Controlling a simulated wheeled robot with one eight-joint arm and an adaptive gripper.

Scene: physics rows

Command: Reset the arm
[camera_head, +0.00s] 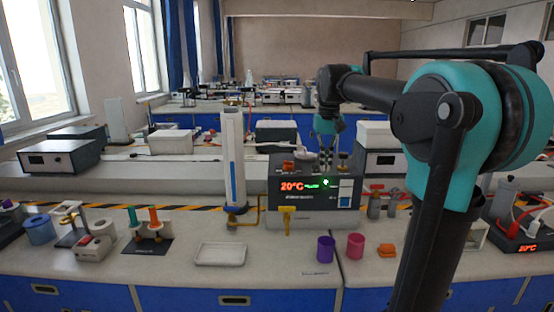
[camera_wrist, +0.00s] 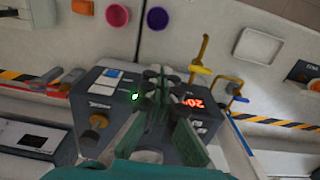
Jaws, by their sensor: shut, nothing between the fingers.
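My arm (camera_head: 375,92) reaches from the right over the bench. My gripper (camera_head: 326,134) hangs in front of the far bench, above the rear of the grey bath unit with the red 20°C display (camera_head: 315,192). In the wrist view my gripper (camera_wrist: 163,78) is shut, with its green fingers together and nothing held. The same unit (camera_wrist: 98,98) lies beneath the fingers there, partly hidden by them.
A purple cup (camera_head: 326,249), a pink cup (camera_head: 355,246) and an orange piece (camera_head: 386,250) stand before the unit. A white tray (camera_head: 220,254) lies left. A tall white cylinder (camera_head: 233,160) rises beside the unit. Bench space between tray and purple cup is clear.

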